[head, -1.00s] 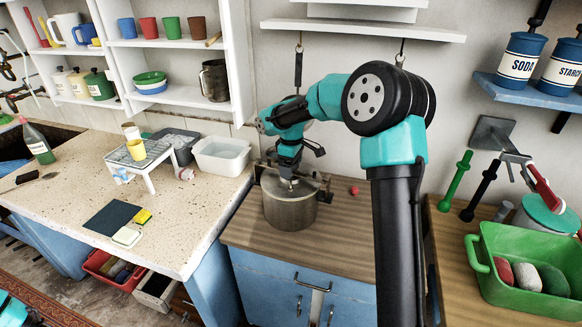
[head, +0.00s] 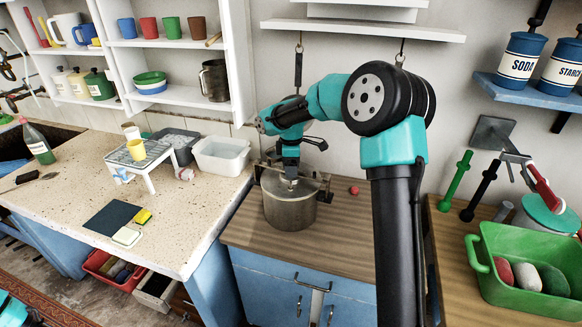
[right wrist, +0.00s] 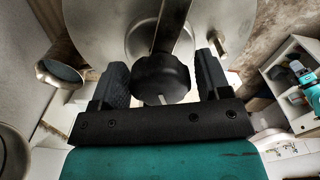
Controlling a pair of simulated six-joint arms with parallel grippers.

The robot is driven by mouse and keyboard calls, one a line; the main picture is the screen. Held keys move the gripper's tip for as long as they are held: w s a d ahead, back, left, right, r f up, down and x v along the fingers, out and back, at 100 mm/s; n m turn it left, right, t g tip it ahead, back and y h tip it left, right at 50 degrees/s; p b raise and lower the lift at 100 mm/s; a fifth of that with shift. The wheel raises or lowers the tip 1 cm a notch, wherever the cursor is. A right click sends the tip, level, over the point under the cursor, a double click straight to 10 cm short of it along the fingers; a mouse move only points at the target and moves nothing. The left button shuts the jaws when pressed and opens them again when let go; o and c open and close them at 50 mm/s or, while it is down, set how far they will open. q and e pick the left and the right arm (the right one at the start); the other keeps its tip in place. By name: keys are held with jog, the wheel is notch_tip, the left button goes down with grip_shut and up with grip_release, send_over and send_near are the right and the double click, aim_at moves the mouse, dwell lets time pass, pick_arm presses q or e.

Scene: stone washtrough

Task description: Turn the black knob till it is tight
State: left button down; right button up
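The black knob (right wrist: 162,78) shows in the right wrist view, over a dark bar that crosses the round metal lid (right wrist: 100,32). My right gripper (right wrist: 160,66) has one finger on either side of the knob. A light gap shows between the knob and the right-hand finger; the left-hand finger is very close to the knob, and I cannot tell if it touches. In the head view the right gripper (head: 290,180) points down over the metal pot (head: 290,214), and the knob is hidden there. My left gripper is not in view.
The pot stands on a wooden-topped blue cabinet (head: 345,235) with a small red ball (head: 354,190) behind it to the right. A white tub (head: 221,160) and a small white rack (head: 150,172) stand on the stone counter to the left. A green crate (head: 525,285) stands at right.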

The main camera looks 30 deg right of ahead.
jog(key=c, duration=0.4)
jog(key=shift+m, duration=3)
jog(key=o, duration=0.7)
